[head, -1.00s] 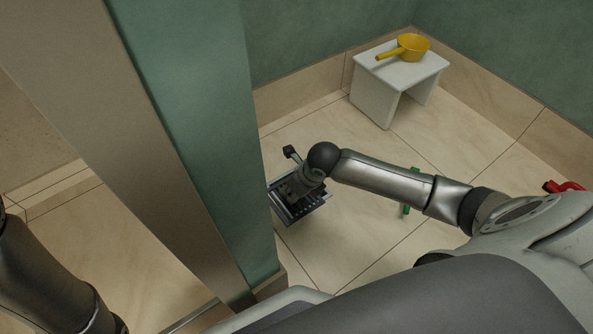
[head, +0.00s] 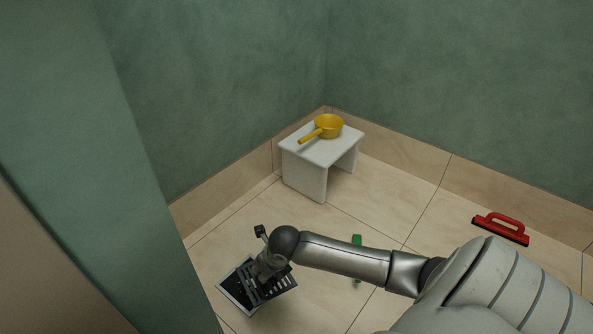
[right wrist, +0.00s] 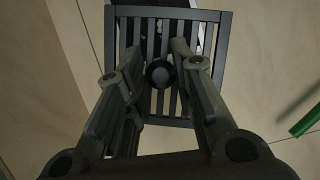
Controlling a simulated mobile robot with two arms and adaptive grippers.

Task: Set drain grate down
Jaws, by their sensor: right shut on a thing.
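The drain grate (head: 280,286) is a dark slotted square plate. My right gripper (head: 266,276) is shut on it, and in the right wrist view the fingers (right wrist: 158,72) close in around a round dark knob at the middle of the grate (right wrist: 166,112). In the head view the grate overlaps the right part of a dark drain opening with a light rim (head: 228,292). Part of that opening shows beyond the grate's far edge in the right wrist view. I cannot tell the height of the grate above the floor. My left gripper is out of view.
A white stool (head: 305,178) with a yellow dipper (head: 328,124) stands in the corner. A red-handled tool (head: 502,228) lies at the right by the wall. A green object (head: 357,241) is partly behind my right arm. A green wall edge (head: 100,170) blocks the left.

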